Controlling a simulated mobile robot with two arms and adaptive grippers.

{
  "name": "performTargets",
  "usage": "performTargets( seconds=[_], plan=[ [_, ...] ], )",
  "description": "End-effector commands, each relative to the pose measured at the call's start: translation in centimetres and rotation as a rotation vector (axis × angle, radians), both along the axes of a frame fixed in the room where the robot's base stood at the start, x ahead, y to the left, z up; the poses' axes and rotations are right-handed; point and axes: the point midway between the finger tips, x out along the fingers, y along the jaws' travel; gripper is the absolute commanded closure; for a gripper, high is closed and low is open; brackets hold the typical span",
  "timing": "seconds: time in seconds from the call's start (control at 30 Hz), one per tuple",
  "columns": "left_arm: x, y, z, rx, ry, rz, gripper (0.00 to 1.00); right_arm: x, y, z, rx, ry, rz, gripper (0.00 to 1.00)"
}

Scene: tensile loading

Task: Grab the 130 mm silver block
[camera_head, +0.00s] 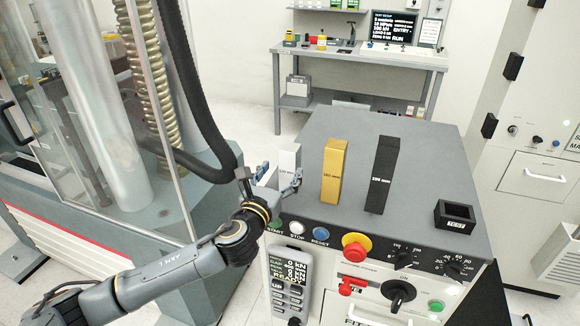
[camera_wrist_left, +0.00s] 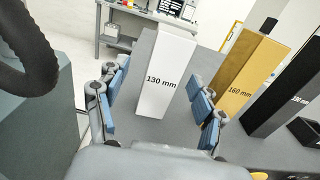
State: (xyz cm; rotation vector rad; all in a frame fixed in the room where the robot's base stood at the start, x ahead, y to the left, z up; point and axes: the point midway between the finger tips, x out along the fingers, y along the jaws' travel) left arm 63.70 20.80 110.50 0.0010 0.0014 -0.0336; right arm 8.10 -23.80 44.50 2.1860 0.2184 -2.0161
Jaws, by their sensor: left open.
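The silver block (camera_head: 288,161) stands upright at the left end of the grey console top, left of the gold block. In the left wrist view the silver block (camera_wrist_left: 163,78) shows a "130 mm" label and stands between the finger pads. My left gripper (camera_head: 277,180) is open, with its blue-padded fingers on either side of the block's lower part. In the wrist view the left gripper (camera_wrist_left: 160,105) shows gaps between its pads and the block. My right gripper is not in view.
A gold 160 mm block (camera_head: 334,171) and a black 190 mm block (camera_head: 382,175) stand to the right. A small black holder marked TEST (camera_head: 455,216) sits at the console's right edge. Buttons and a red knob (camera_head: 356,246) line the front. A clear-walled machine (camera_head: 130,110) stands left.

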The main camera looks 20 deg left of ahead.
Motion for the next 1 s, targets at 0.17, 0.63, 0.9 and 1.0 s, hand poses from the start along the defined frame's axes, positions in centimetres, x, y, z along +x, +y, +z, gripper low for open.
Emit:
performTargets(
  seconds=[0.17, 0.63, 0.9, 1.0],
  plan=[
    [2.0, -0.5, 0.2, -0.002, -0.001, 0.001, 0.31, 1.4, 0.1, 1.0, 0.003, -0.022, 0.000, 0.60],
    [5.1, -0.8, -0.2, -0.001, 0.000, -0.001, 0.31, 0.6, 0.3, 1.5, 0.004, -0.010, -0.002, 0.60],
    [5.1, -0.8, -0.2, -0.001, 0.001, 0.000, 0.74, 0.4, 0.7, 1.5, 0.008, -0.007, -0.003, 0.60],
    [5.1, -0.8, -0.2, -0.001, 0.001, 0.000, 0.94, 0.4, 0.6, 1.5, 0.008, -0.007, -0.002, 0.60]
  ],
)
